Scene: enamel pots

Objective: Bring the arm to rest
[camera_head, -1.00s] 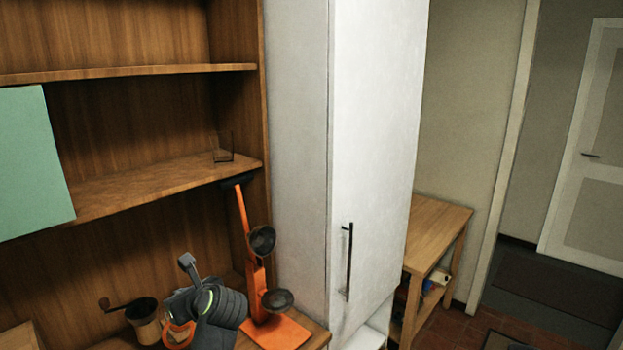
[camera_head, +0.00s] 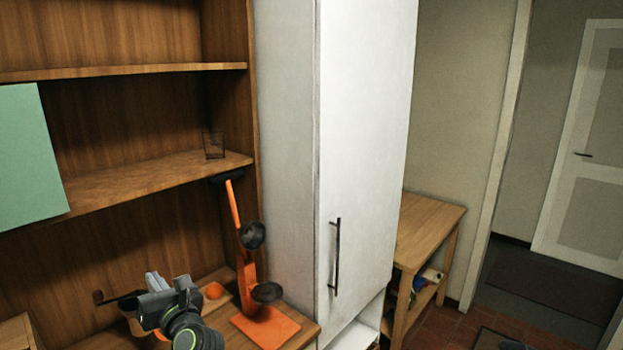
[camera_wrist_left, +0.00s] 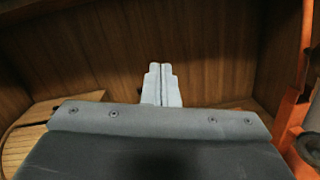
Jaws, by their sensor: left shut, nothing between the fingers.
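My left gripper (camera_head: 156,284) is low in the left part of the head view, in front of the wooden shelf unit and above its counter. In the left wrist view its two grey fingers (camera_wrist_left: 161,84) are pressed together with nothing between them. The back wall of the shelf unit is beyond them. My right gripper is in neither view.
An orange stand with dark cups (camera_head: 245,235) is just right of my left gripper. A wooden grinder with a crank (camera_head: 130,303) is partly hidden behind the gripper. An orange fruit (camera_head: 213,291) lies nearby. A glass (camera_head: 213,145) stands on the shelf. A white cabinet (camera_head: 365,130) is to the right.

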